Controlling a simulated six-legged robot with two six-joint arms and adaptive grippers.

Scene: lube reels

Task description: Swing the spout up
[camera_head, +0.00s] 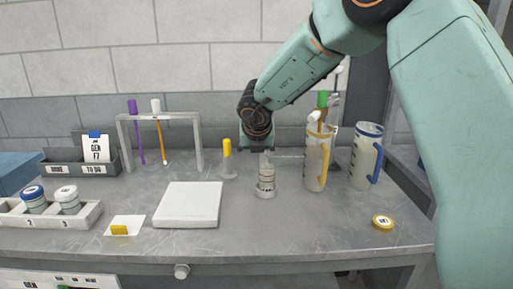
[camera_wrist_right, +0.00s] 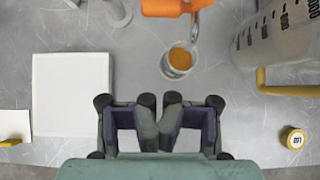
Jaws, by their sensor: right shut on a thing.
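My right gripper (camera_head: 264,149) points down above a small clear graduated cup (camera_head: 266,180) on the bench. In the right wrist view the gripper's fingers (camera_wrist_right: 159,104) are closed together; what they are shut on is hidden. The cup (camera_wrist_right: 178,65) stands ahead of the fingers and shows amber contents. A thin grey spout-like part (camera_wrist_right: 194,28) reaches over the cup's rim, beside an orange part (camera_wrist_right: 165,7). In the head view a thin horizontal bar (camera_head: 290,157) runs between the cup and the yellow-handled jug (camera_head: 315,165). My left gripper is not in view.
A blue-handled jug (camera_head: 361,160) and a yellow lid (camera_head: 383,222) are at the right. A yellow-capped bottle (camera_head: 228,160) stands left of the cup. A white plate (camera_head: 188,204), a rack (camera_head: 160,115) and a jar tray (camera_head: 84,216) are further left. The front bench is mostly clear.

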